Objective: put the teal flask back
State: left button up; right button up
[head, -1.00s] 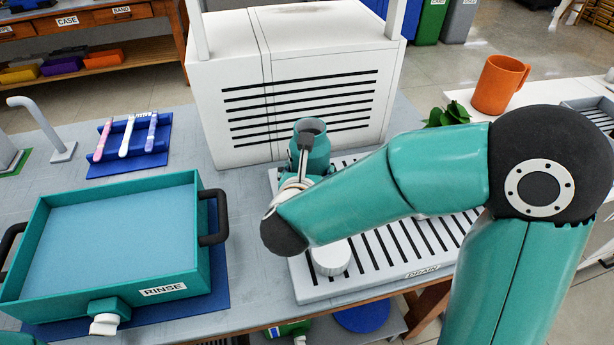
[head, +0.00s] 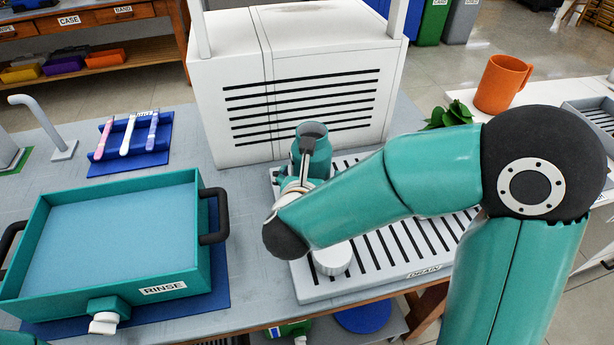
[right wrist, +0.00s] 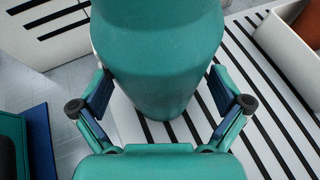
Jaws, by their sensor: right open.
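The teal flask (head: 320,160) stands upright on the slatted board labelled DRAIN (head: 432,243), in front of the white vented box. Its open mouth and upper side show in the head view; my right arm hides its lower part. My right gripper (head: 300,163) is at the flask, one dark finger pad in front of its neck. In the right wrist view the flask (right wrist: 160,60) fills the space between the two spread fingers of my right gripper (right wrist: 158,92). The gripper is open; whether a pad touches the flask I cannot tell. My left gripper is not in view.
The white vented box (head: 295,105) stands close behind the flask. A teal tray labelled RINSE (head: 185,270) is at left, with a blue toothbrush-like rack (head: 140,150) behind it. An orange mug (head: 500,85) and a green plant (head: 450,115) are at right.

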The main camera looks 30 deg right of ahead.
jog(key=shift+r, duration=0.15)
jog(key=v, duration=1.2)
